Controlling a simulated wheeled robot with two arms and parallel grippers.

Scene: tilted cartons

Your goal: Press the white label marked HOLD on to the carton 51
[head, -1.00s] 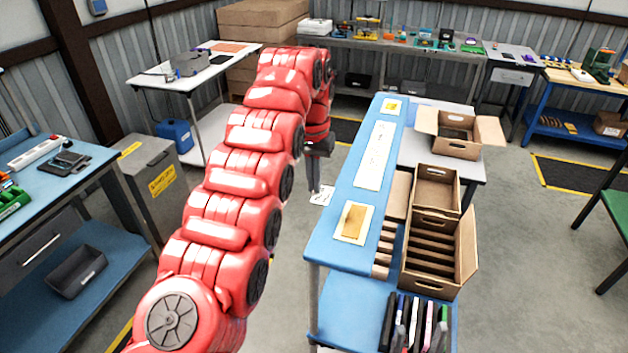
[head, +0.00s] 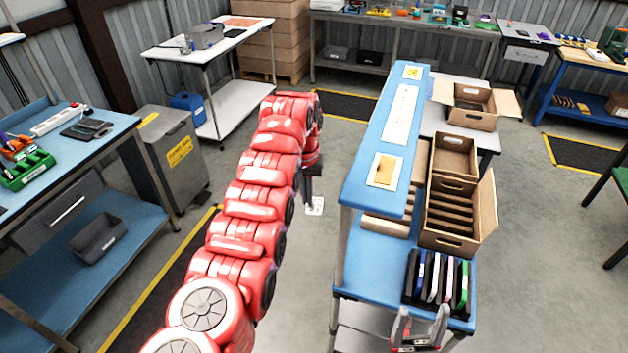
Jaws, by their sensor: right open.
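My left gripper (head: 312,190) points down at the end of the red arm, left of the blue bench. A small white label (head: 316,206) with dark marks is at its fingertips, which look shut on it; its wording is too small to read. My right gripper (head: 420,337) is open and empty at the bottom edge, in front of the upright folders. No number 51 is readable on any.
The blue raised shelf (head: 372,140) carries a yellow-brown sheet in a white frame (head: 385,171) and a long white sheet (head: 401,114). Several upright folders (head: 437,278) stand on the lower blue top. Floor between the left arm and bench is clear.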

